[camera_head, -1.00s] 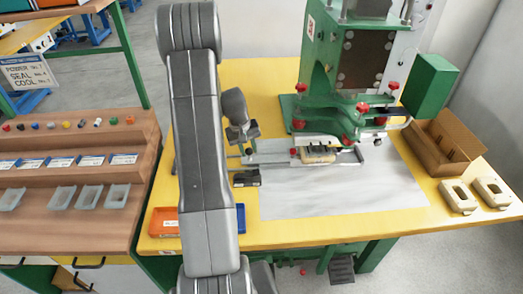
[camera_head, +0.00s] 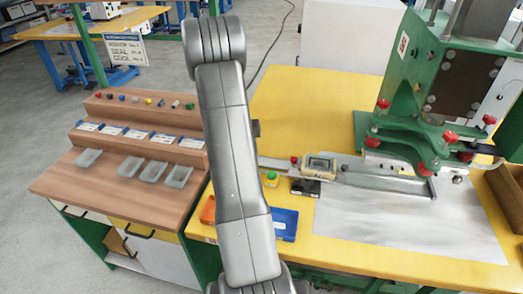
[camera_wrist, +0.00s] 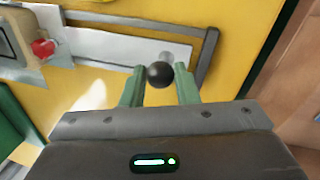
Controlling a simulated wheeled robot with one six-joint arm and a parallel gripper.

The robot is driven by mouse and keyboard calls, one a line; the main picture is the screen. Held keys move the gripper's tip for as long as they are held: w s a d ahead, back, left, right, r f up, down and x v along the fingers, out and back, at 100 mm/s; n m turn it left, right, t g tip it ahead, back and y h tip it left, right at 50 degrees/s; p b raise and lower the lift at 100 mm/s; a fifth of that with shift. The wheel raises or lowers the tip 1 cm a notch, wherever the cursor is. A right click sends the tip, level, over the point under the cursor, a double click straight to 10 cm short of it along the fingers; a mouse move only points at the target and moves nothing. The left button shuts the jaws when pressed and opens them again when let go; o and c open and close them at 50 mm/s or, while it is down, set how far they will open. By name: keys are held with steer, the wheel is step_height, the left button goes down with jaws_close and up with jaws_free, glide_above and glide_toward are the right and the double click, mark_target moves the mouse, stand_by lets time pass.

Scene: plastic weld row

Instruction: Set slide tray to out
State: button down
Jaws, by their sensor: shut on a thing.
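The slide tray (camera_head: 385,180) is a grey metal frame on the yellow table, reaching left from under the green press (camera_head: 420,110). A plate with a pale housing (camera_head: 320,164) and a red knob (camera_head: 294,160) sits at its left part, clear of the press head. In the wrist view the tray's grey bar (camera_wrist: 204,50) and red knob (camera_wrist: 43,48) show. My gripper (camera_wrist: 160,86) has its green fingers on both sides of a black ball knob (camera_wrist: 160,74), shut on it. In the head view my arm hides the gripper.
A green button box (camera_head: 271,179) and a black box (camera_head: 305,188) stand just in front of the tray. Blue (camera_head: 285,224) and orange (camera_head: 208,210) bins lie at the front edge. A wooden bench (camera_head: 130,165) is at left. The yellow table behind the tray is clear.

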steer(key=shift+w+a, duration=0.2)
steer(key=shift+a, duration=0.3)
steer(key=shift+r, duration=0.1)
steer(key=c, duration=1.5)
jaws_free()
steer(key=o, duration=0.4)
steer(key=shift+a, duration=0.2)
steer(key=r, duration=0.4)
steer(key=a+r, duration=0.1)
steer(key=r, duration=0.4)
steer(key=a+r, duration=0.1)
steer(key=r, duration=0.3)
steer(key=shift+a+r, duration=0.25)
steer(key=shift+f, duration=0.1)
